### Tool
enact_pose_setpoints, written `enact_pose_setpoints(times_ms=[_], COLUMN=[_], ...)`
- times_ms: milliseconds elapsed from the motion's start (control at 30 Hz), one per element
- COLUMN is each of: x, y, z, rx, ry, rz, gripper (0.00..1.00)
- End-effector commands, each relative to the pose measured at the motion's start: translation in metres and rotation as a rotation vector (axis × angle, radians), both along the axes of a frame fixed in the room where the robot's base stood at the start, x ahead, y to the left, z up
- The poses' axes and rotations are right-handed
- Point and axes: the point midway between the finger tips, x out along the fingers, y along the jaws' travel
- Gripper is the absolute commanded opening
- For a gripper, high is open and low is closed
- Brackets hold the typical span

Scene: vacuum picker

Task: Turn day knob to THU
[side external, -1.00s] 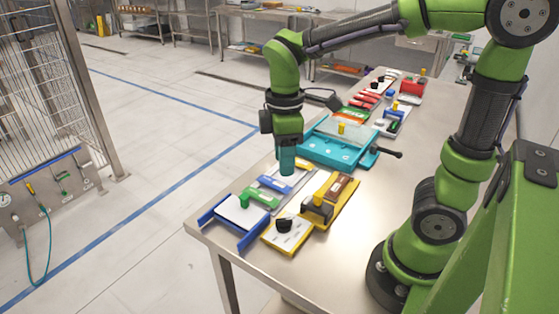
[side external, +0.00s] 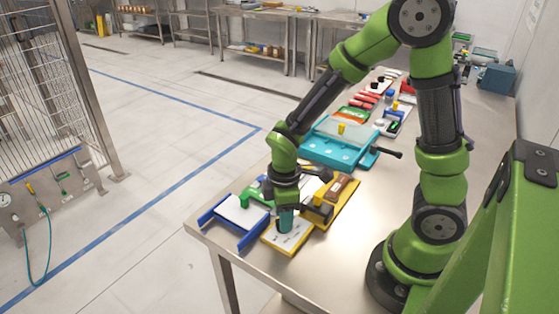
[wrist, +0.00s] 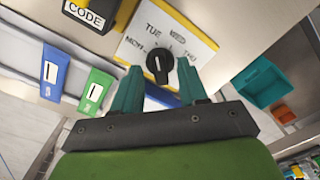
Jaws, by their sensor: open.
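The day knob (wrist: 158,62) is black with a white mark. It sits on a white plate with yellow edges (wrist: 135,47), lettered MON, TUE, WED and THU, with THU at the right. I cannot tell for sure which day the mark points at. In the wrist view my gripper (wrist: 160,76) is open, with one teal finger to each side of the knob's near end. In the side view the plate (side external: 283,242) lies at the table's near end, and my gripper (side external: 286,220) points down over it, hiding the knob. Contact cannot be told.
A blue-railed white panel (side external: 243,215) lies left of the plate, with a green-handled piece behind it. A yellow-based fixture (side external: 343,197) stands close behind right. A large teal fixture (side external: 335,150) is farther back. The table's right part is bare.

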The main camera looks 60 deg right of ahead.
Motion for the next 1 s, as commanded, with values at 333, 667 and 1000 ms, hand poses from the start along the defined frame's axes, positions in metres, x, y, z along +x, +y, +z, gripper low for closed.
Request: enact_pose_setpoints(times_ms=[333, 667, 1000], x=[-0.0002, -0.0001, -0.0001], y=[-0.0001, 0.0, 0.0001], z=[-0.0055, -0.0052, -0.0049], rx=[0.0, 0.0, 0.0], ry=[0.0, 0.0, 0.0], rz=[0.0, 0.0, -0.032], gripper=[0.43, 0.0, 0.0])
